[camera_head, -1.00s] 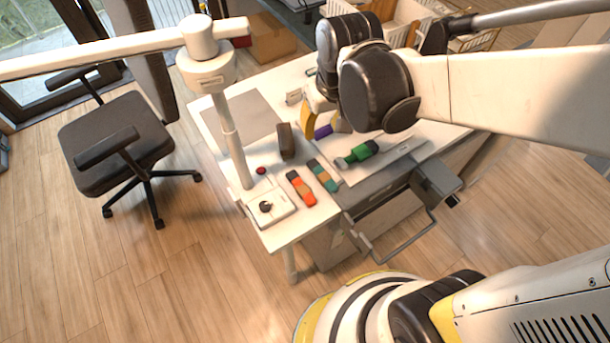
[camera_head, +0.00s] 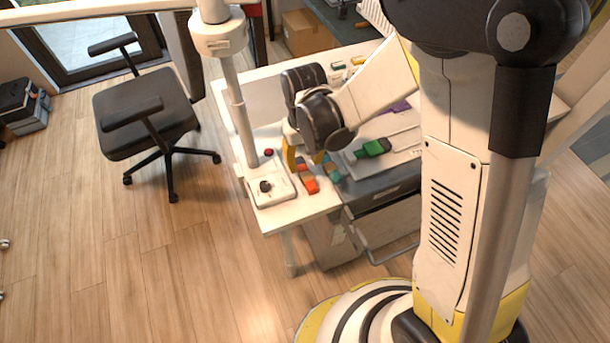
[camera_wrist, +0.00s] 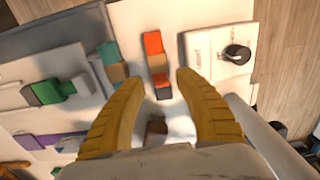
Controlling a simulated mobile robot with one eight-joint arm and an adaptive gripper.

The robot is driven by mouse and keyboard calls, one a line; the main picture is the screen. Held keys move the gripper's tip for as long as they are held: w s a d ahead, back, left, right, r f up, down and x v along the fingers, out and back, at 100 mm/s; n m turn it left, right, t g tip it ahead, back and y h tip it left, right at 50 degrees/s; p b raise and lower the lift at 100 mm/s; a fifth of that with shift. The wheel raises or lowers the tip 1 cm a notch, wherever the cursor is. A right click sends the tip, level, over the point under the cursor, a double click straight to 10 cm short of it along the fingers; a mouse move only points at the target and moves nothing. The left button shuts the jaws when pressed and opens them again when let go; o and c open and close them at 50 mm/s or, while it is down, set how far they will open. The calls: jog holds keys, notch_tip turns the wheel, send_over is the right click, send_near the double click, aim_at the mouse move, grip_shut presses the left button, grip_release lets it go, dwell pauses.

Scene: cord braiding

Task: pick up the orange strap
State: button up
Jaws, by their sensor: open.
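The orange strap (camera_wrist: 153,43) is a short banded piece, orange with tan and dark sections, lying on the white table. In the wrist view it lies ahead of and between the two yellow fingers of my gripper (camera_wrist: 150,85), which are spread apart and empty. In the head view my gripper (camera_head: 303,160) hangs low over the table just behind the orange strap (camera_head: 311,185), and partly hides it. The strap's dark end reaches toward the gap between the fingertips.
A teal and tan strap (camera_wrist: 112,62) lies close beside the orange one. A white switch box (camera_wrist: 218,50) with a black knob is on the other side. A green piece (camera_head: 372,148) and a purple piece (camera_head: 400,106) lie farther right. A lamp post (camera_head: 238,100) stands nearby.

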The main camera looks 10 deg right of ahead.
aim_at(304, 171)
notch_tip(304, 171, down, 5)
jog(key=shift+w+r+b, duration=0.1)
jog(key=shift+b, duration=1.1)
jog(key=shift+r, duration=0.1)
grip_shut()
jog(key=shift+r, duration=0.1)
